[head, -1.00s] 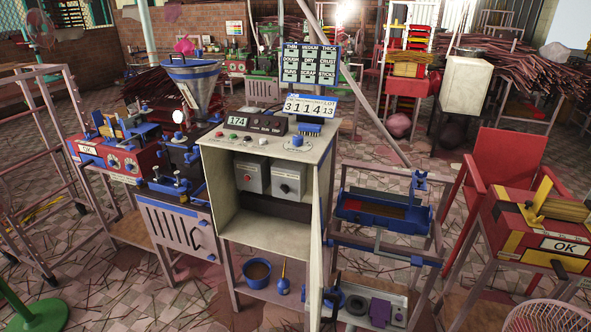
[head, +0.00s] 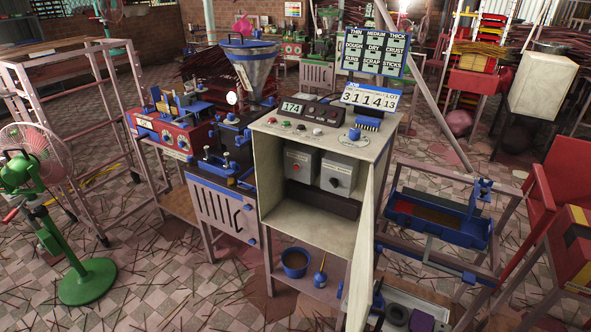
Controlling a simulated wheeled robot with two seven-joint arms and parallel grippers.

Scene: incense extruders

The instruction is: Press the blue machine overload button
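The blue machine (head: 222,208) with a metal hopper (head: 249,72) stands at centre left. Beside it is a cream control cabinet (head: 272,212) with its door (head: 363,245) swung open. Inside are two grey boxes. The left box (head: 300,170) has a small red button (head: 296,168). The right box (head: 340,175) has a dark round knob (head: 334,183). I cannot read their labels, so I cannot tell which part is the overload button. The sloped top panel carries small buttons, a 174 display (head: 291,107) and a blue knob (head: 354,134). Neither gripper is in view.
A green pedestal fan (head: 85,280) and a metal rack (head: 62,120) stand at left. A blue tray stand (head: 440,222) and a red chair (head: 541,195) are at right. A blue bowl (head: 294,262) sits on the cabinet's lower shelf. Tiled floor with scattered sticks is open in front left.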

